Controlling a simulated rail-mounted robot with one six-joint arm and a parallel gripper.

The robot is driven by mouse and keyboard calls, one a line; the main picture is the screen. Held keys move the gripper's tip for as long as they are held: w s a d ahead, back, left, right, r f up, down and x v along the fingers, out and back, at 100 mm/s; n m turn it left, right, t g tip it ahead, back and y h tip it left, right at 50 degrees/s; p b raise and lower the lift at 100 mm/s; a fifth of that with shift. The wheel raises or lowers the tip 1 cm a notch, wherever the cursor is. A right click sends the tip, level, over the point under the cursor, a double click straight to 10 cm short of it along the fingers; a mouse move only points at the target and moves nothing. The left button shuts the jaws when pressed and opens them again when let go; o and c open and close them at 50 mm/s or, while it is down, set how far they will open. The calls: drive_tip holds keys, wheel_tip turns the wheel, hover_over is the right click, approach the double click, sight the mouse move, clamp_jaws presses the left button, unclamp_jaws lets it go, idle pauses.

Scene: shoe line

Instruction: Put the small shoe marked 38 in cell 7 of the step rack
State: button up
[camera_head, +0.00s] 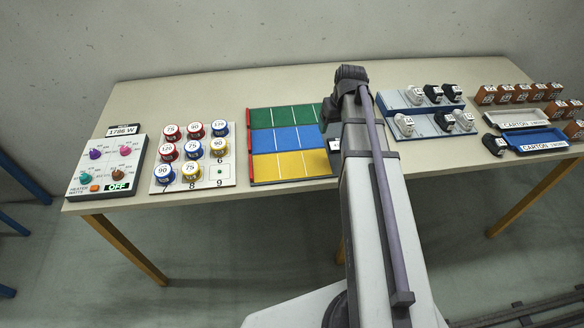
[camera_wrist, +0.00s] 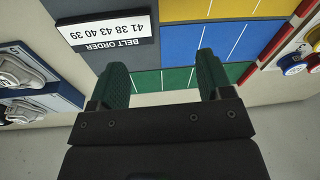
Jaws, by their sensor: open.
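My gripper (camera_wrist: 160,80) is open and empty in the wrist view, its two dark green fingers apart above the table and the board. In the head view my arm hides it. Grey and dark shoes stand on a blue-and-white two-level stand (camera_head: 388,104) right of my arm. A dark shoe (camera_head: 494,144) is on the table. I cannot tell which shoe is marked 38.
A BELT ORDER sign (camera_wrist: 104,30) reads 41 38 43 40 39. A numbered board (camera_head: 228,180) with round pots and a heater panel (camera_head: 88,186) are at left. A white tray (camera_head: 508,117), a blue carton tray (camera_head: 538,141) and several brown boxes (camera_head: 505,93) are at right.

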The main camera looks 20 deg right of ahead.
drive_tip(key=s+a, duration=0.6)
drive_tip(key=a, duration=0.3)
drive_tip(key=s+a+g, duration=0.1)
drive_tip(key=s+a, duration=0.5)
drive_tip(key=a, duration=0.4)
drive_tip(key=shift+s+n+g+h, duration=0.15)
drive_tip(key=shift+n+g+h, duration=0.15)
drive_tip(key=shift+n+h, duration=0.1)
